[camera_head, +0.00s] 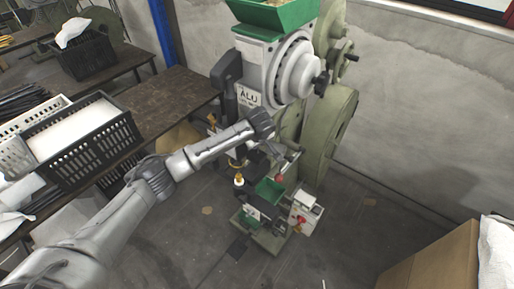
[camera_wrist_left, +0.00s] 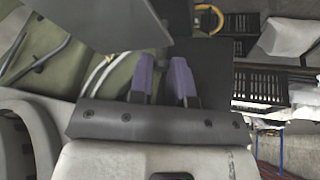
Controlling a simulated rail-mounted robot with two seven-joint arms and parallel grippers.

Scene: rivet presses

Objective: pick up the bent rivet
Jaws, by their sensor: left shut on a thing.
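My left arm reaches in from the lower left to the rivet press (camera_head: 255,75). My left gripper (camera_head: 280,155) is at the front of the press, below its large round hub. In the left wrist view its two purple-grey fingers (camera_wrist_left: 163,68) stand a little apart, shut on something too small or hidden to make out. I cannot pick out the bent rivet in either view. Grey parts surround the fingertips in the wrist view. My right gripper is not in view.
A green tray (camera_head: 270,190) and a small box with a red knob (camera_head: 300,222) are low on the press. Black crates (camera_head: 80,140) stand on the dark table (camera_head: 165,105) at left. Floor between is mostly clear.

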